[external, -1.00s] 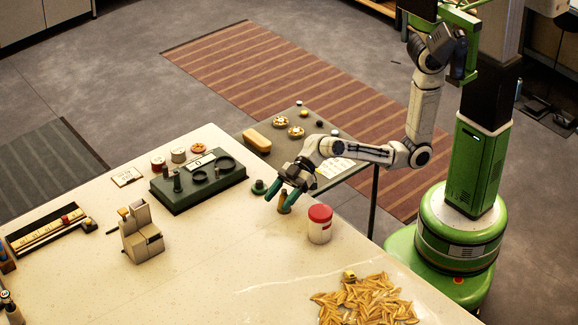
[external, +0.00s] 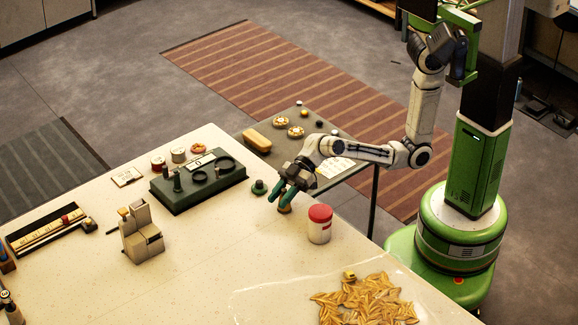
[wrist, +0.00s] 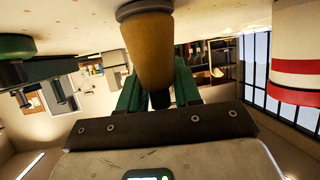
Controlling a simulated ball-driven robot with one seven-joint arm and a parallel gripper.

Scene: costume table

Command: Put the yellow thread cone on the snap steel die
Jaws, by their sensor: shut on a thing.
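The yellow thread cone (external: 285,209) is tan-yellow with a grey-brown rim and stands on the pale table. In the wrist view the cone (wrist: 152,45) fills the space between the fingers, with its wide end at the tabletop. My gripper (external: 281,200) has green fingers and is shut on the cone's narrower upper part. A small dark green round piece with a knob (external: 259,187) sits just left of the gripper; it may be the snap steel die, but I cannot tell for sure. Green pieces (wrist: 30,47) also show at the left of the wrist view.
A white jar with a red lid (external: 320,224) stands close right of my gripper. A dark green case with rings (external: 200,199) lies to the left. A tan pile (external: 367,301) and a small yellow piece (external: 349,275) are in front.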

